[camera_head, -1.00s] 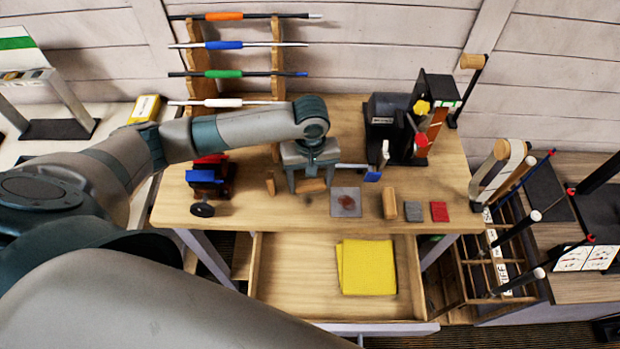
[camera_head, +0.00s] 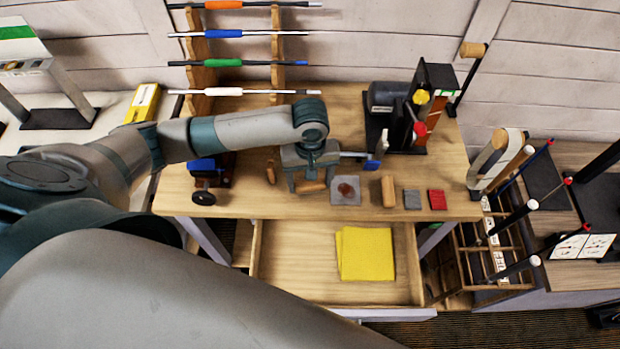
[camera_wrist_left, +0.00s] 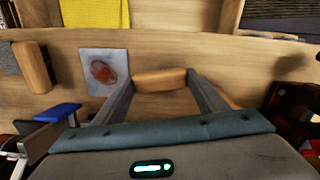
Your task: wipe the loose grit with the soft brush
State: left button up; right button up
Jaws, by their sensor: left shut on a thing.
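My left gripper (camera_head: 310,172) points down over the workbench, shut on a small wooden-handled piece (camera_head: 311,187), which looks like the brush. In the left wrist view this light wood piece (camera_wrist_left: 160,80) spans between the two fingers; its bristles cannot be made out. A grey square plate (camera_head: 336,199) lies just right of the gripper, with a reddish-brown patch of grit (camera_head: 346,190) in its middle. The plate also shows in the left wrist view (camera_wrist_left: 90,58), left of the fingers. I cannot tell if the brush touches the bench. My right gripper is not in view.
Right of the plate stand a wooden block (camera_head: 389,191), a grey pad (camera_head: 412,200) and a red pad (camera_head: 437,199). A clamp machine (camera_head: 400,110) stands behind. The open drawer (camera_head: 290,265) in front holds a yellow cloth (camera_head: 366,253). Club shafts rest on a rack (camera_head: 201,65).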

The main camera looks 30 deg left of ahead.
pick_arm(q)
jog(key=shift+s+d, duration=0.35)
jog(key=shift+s, duration=0.45)
jog(key=shift+s+d, duration=0.35)
jog(key=shift+s, duration=0.4)
jog(key=shift+f, duration=0.1)
jog(key=shift+w, duration=0.1)
jog(key=shift+w+a, duration=0.4)
jog(key=shift+w, duration=0.35)
jog(key=shift+w+a, duration=0.4)
jog(key=shift+w, duration=0.35)
jog(key=shift+w, duration=0.1)
jog(key=shift+w+a+r, duration=0.1)
jog(key=shift+w+a, duration=0.3)
jog(key=shift+w, duration=0.4)
jog(key=shift+w+a+r, duration=0.1)
jog(key=shift+w+a, duration=0.25)
jog(key=shift+w, duration=0.4)
